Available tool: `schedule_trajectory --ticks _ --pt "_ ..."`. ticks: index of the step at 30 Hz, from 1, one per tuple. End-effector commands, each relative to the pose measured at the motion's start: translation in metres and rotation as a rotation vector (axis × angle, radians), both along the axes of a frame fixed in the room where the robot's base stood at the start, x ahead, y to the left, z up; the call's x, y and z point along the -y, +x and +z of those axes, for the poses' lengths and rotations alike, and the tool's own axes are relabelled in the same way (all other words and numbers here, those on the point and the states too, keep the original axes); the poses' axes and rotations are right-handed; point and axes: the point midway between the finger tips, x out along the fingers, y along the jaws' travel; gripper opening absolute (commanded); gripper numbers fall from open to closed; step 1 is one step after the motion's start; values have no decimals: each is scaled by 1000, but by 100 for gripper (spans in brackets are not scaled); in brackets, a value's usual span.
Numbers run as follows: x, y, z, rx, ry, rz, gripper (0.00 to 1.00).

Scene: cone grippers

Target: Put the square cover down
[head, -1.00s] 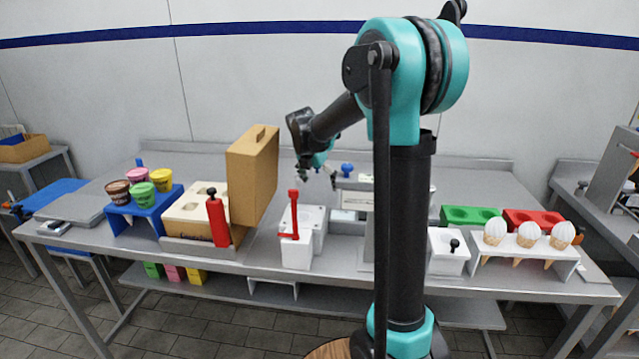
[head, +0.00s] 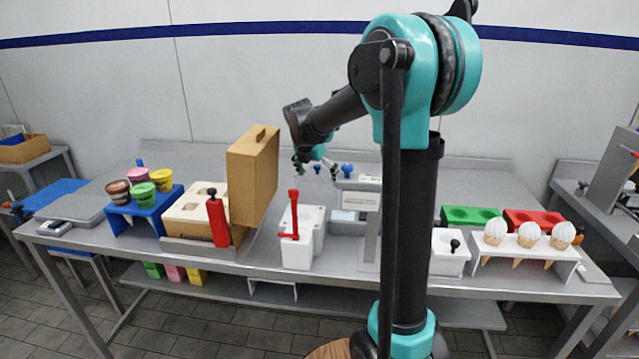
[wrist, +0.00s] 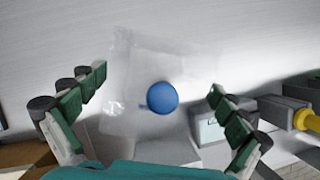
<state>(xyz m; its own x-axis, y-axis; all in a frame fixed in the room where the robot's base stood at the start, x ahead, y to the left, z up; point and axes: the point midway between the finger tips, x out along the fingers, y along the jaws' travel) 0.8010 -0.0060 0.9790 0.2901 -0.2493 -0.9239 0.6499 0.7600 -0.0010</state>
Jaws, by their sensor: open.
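The square cover (wrist: 125,120) is a clear, see-through sheet with a round blue knob (wrist: 162,97), lying on a pale surface in the wrist view. My gripper (wrist: 157,83) is open, with its fingers on either side of the knob and not touching it. In the head view my gripper (head: 314,165) is over the back of the table, behind the white machine. A small blue knob (head: 318,169) shows just under it; the clear sheet is too faint to make out there.
A second blue knob (head: 347,170) stands to the right. The white machine with a red lever (head: 297,245) and a tall cardboard box (head: 252,175) stand in front and left. A cone rack (head: 530,250) is at the right. Bare table (head: 200,160) lies at the back left.

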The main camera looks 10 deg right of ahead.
Motion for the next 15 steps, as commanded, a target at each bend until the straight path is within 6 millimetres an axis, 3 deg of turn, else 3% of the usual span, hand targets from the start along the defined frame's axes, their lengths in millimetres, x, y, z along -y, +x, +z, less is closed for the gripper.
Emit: schedule_trajectory --ticks 9,15 --pt "-17 -19 60 0 0 1 100" --pt "-23 -25 81 1 1 0 100"
